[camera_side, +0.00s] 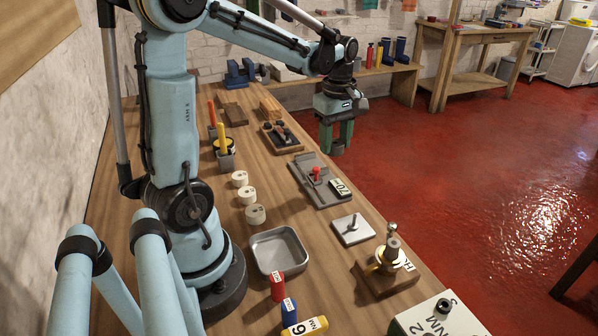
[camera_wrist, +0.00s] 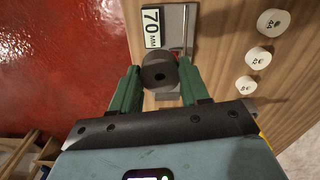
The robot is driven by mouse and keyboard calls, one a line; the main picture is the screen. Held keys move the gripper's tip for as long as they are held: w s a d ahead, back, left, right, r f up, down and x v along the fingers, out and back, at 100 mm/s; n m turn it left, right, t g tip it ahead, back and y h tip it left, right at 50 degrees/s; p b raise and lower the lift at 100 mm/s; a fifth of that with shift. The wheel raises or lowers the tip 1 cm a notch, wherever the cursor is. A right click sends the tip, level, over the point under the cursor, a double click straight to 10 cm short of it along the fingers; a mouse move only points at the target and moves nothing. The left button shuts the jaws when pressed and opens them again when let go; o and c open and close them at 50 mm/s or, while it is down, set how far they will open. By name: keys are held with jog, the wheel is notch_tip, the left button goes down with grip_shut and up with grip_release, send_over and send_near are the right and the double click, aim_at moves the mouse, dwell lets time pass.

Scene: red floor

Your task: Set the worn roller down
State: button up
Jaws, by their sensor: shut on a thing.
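My gripper (camera_wrist: 160,84) is shut on a dark grey roller (camera_wrist: 159,71) with a hole in its end, held between the green fingers. In the side view my gripper (camera_side: 337,138) is raised at the bench's right edge, and the dark roller (camera_side: 337,150) shows low between the fingers. In the wrist view the roller partly covers a grey fixture plate (camera_wrist: 177,14) with a "70 MM" card (camera_wrist: 153,28). An empty grey metal tray (camera_side: 278,250) sits on the bench, away from the gripper.
White numbered rollers (camera_side: 248,195) stand in a row left of the fixture plate (camera_side: 308,176). A plate with a peg (camera_side: 352,230), a brass fixture (camera_side: 387,272) and coloured cylinders (camera_side: 277,288) are nearer the camera. Beyond the bench's right edge is red floor (camera_side: 460,170).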

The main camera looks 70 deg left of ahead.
send_over(311, 167)
notch_tip(311, 167, down, 6)
jog(key=shift+d+r, duration=0.1)
jog(key=shift+f, duration=2.05)
jog(key=shift+f, duration=0.1)
jog(key=o, duration=1)
notch_tip(311, 167, up, 12)
jog(key=s+d+m+t, duration=0.1)
jog(key=d+m+t, duration=0.1)
jog(key=d+m, duration=0.4)
jog(key=s+d+m+t, duration=0.1)
jog(key=d+m+t, duration=0.1)
jog(key=d+m, duration=0.5)
jog(key=s+d+m+t, duration=0.1)
jog(key=d+m+t, duration=0.2)
jog(key=d, duration=0.9)
jog(key=shift+s+r+m, duration=0.1)
jog(key=shift+s+m, duration=0.05)
jog(key=shift+m, duration=0.75)
jog(key=shift+s+r+m, duration=0.1)
jog(key=shift+s+m, duration=0.05)
jog(key=shift+m, duration=0.75)
